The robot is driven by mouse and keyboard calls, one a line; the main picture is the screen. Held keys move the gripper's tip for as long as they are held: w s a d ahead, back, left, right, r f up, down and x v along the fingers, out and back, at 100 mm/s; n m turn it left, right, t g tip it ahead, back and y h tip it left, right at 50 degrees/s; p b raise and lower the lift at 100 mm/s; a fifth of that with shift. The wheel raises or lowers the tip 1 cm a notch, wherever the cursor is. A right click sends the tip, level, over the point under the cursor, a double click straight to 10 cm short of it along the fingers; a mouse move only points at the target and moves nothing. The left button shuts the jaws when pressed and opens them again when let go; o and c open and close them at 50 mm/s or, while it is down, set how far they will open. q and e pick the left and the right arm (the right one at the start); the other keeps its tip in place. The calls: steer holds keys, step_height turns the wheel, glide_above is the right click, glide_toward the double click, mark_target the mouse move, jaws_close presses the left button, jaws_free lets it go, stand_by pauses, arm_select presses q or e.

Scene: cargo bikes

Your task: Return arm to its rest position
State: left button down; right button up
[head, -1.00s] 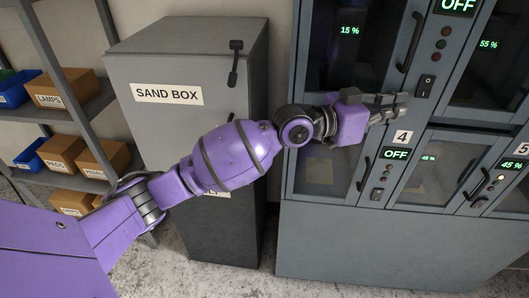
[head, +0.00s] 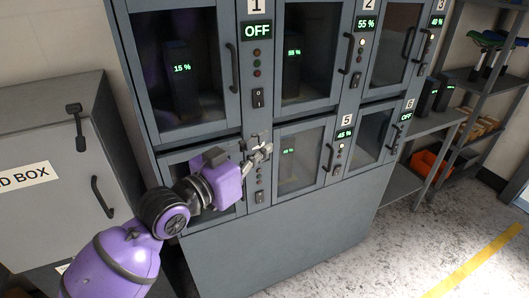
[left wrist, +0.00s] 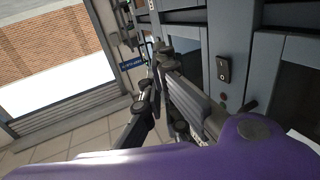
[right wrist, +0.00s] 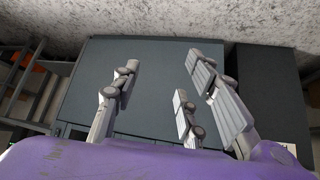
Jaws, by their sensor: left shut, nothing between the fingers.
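My left arm is purple and reaches in from the lower left in the head view. Its gripper (head: 260,152) is shut and empty, close in front of the grey locker cabinet (head: 280,232). It covers the panel beside the lower-left door; I cannot tell whether it touches. In the left wrist view the left gripper's fingers (left wrist: 160,75) point along the cabinet front, near a black rocker switch (left wrist: 223,69). My right gripper (right wrist: 165,80) shows only in the right wrist view. Its fingers are spread apart with nothing between them.
A grey sand box (head: 50,150) stands left of the cabinet, behind my left arm. Shelves (head: 472,80) with an orange bin (head: 428,165) stand at the right. Open floor with a yellow line (head: 475,262) lies at the lower right. All visible locker doors look shut.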

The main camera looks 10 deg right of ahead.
arm_select(q)
steer(key=s+a+f+n+y+p, duration=0.1)
steer(key=s+a+f+n+y, duration=0.15)
steer(key=a+f, duration=0.35)
steer(key=s+a+f+n+t+y+p, duration=0.1)
steer(key=s+a+f+y, duration=0.25)
steer(key=f, duration=0.45)
steer(key=s+a+f+n+y+p, duration=0.2)
steer(key=s+a+f, duration=0.25)
steer(key=f, duration=0.35)
steer(key=s+a+f+n+g+y+p, duration=0.1)
steer(key=s+a+f, duration=0.2)
steer(key=s, duration=0.6)
steer(key=s+a+f+n+g+y+p, duration=0.1)
steer(key=s+a+f+g+y, duration=0.1)
steer(key=s+a+f, duration=0.2)
steer(key=s+a+f+n+g+y+p, duration=0.1)
steer(key=s+f, duration=0.7)
steer(key=s, duration=0.8)
steer(key=shift+s+a+f+n+y, duration=0.3)
steer(key=shift+a+y, duration=0.2)
steer(key=shift+a, duration=0.75)
arm_select(e)
step_height(320, 180, up, 7)
steer(key=w+a, duration=0.1)
steer(key=w, duration=0.1)
steer(key=shift+t, duration=0.3)
